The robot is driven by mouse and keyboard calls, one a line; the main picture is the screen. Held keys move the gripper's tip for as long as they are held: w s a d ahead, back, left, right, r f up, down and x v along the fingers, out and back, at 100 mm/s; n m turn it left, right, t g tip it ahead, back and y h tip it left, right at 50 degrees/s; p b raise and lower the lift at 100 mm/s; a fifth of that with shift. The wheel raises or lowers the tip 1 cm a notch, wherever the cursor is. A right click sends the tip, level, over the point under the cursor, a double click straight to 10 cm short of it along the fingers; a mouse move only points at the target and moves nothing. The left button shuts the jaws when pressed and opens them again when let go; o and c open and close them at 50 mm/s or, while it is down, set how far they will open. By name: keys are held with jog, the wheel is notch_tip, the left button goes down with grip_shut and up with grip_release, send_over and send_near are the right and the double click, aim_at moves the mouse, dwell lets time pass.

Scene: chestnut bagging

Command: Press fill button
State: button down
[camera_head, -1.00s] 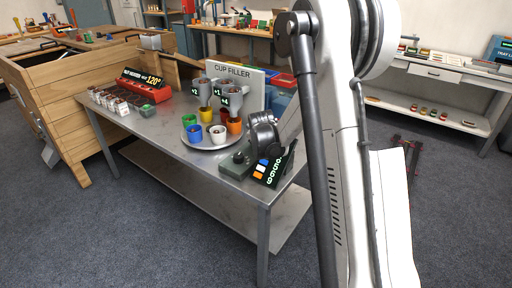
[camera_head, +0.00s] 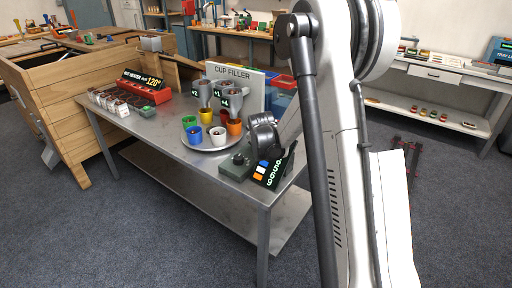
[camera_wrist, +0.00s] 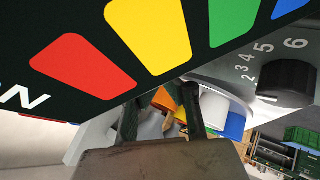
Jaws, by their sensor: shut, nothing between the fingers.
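The cup filler (camera_head: 256,88) stands on a steel table, with grey funnels above colored cups on a round tray (camera_head: 190,141). In front of it is a green box with a dark round button-like top (camera_head: 238,158). No fill label is readable. My gripper's wrist is just above this box and panel in the head view; its fingertips are hidden. In the wrist view my gripper (camera_wrist: 163,112) is shut and empty, below a black panel with colored patches (camera_wrist: 150,35).
In the wrist view, a grey plate with a black knob (camera_wrist: 288,80) and numbers is at right. A white cup (camera_wrist: 213,112) lies beyond the fingers. The table's front strip (camera_head: 180,155) is clear.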

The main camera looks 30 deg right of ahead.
jog(key=shift+f, duration=0.15)
jog(key=shift+f+b, duration=0.3)
jog(key=shift+b, duration=0.2)
jog(key=shift+f+b, duration=0.4)
dwell(0.6)
jog(key=shift+r, duration=0.1)
jog(key=shift+r+p, duration=0.4)
jog(key=shift+r, duration=0.35)
jog(key=shift+r+p, duration=1.25)
jog(key=shift+r, duration=1.2)
jog(key=shift+r, duration=0.1)
